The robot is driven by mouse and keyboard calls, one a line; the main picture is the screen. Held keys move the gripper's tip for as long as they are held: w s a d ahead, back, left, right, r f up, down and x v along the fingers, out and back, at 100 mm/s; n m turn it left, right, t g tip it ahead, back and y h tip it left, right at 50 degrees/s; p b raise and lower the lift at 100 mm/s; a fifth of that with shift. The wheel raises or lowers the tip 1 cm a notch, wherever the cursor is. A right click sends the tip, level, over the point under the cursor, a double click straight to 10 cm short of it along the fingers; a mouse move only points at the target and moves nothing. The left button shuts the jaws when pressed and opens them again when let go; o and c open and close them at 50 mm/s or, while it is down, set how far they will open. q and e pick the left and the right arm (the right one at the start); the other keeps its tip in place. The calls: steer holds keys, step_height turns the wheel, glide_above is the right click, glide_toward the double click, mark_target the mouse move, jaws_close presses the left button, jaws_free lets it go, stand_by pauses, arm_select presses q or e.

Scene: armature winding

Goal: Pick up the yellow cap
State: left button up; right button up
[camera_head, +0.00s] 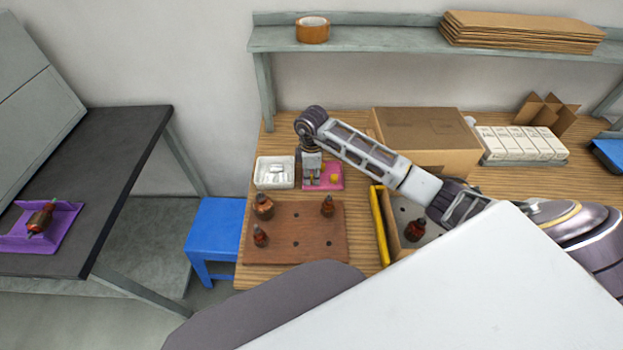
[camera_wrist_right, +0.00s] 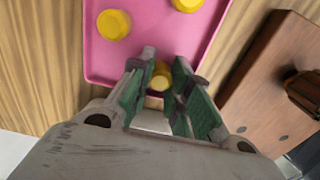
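The pink tray (camera_head: 337,186) lies on the wooden bench, and it fills the top middle of the right wrist view (camera_wrist_right: 140,70). One yellow cap (camera_wrist_right: 161,76) sits between the fingers of my right gripper (camera_wrist_right: 165,58), partly hidden by them. Two other yellow caps, one at the upper left (camera_wrist_right: 114,24) and one at the top edge (camera_wrist_right: 187,4), lie on the tray. My right gripper (camera_head: 312,182) points down at the tray's left part in the head view. Its green-padded fingers look apart, with no clear grip on the cap. My left gripper is not in view.
A white bin (camera_head: 274,184) stands left of the pink tray. A brown board (camera_head: 295,250) with several armatures lies in front. An open box with a yellow edge (camera_head: 379,225) and a closed carton (camera_head: 425,130) stand to the right. A shelf (camera_head: 370,40) runs behind.

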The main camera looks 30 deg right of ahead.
mark_target(312, 176)
stand_by(0.3)
step_height(312, 176, up, 9)
steer(key=shift+f, duration=0.2)
steer(key=shift+r, duration=0.75)
steer(key=shift+r, duration=0.15)
